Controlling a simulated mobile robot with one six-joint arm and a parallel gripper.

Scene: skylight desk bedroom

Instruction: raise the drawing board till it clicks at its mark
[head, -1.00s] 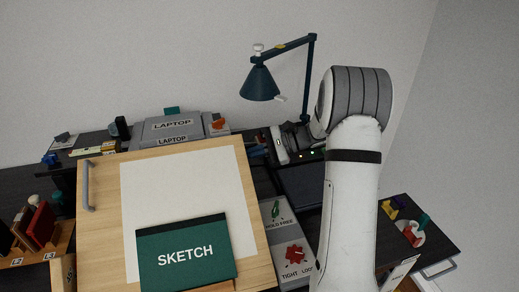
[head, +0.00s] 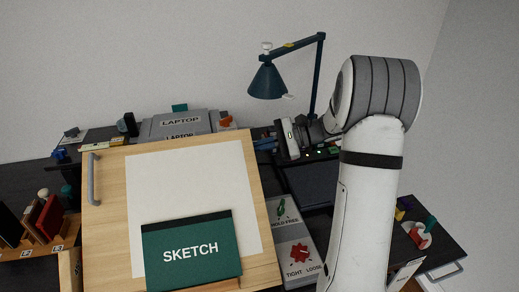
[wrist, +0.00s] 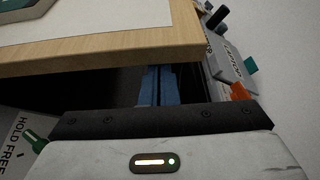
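The drawing board (head: 112,215) is pale wood with a white sheet, tilted up in the head view. A green SKETCH pad (head: 190,252) lies low on it and a grey handle (head: 91,180) is on its left edge. My gripper (head: 264,145) is at the board's upper right edge. In the wrist view its blue fingers (wrist: 158,74) sit close together under the board's wooden edge (wrist: 110,58), apparently shut with nothing between them. Whether they touch the underside is hidden. No angle mark is visible.
Right of the board is a panel with a green lever (head: 277,208) marked HOLD FREE and a red knob (head: 299,253) marked TIGHT LOOSE. Books (head: 45,222) stand at left.

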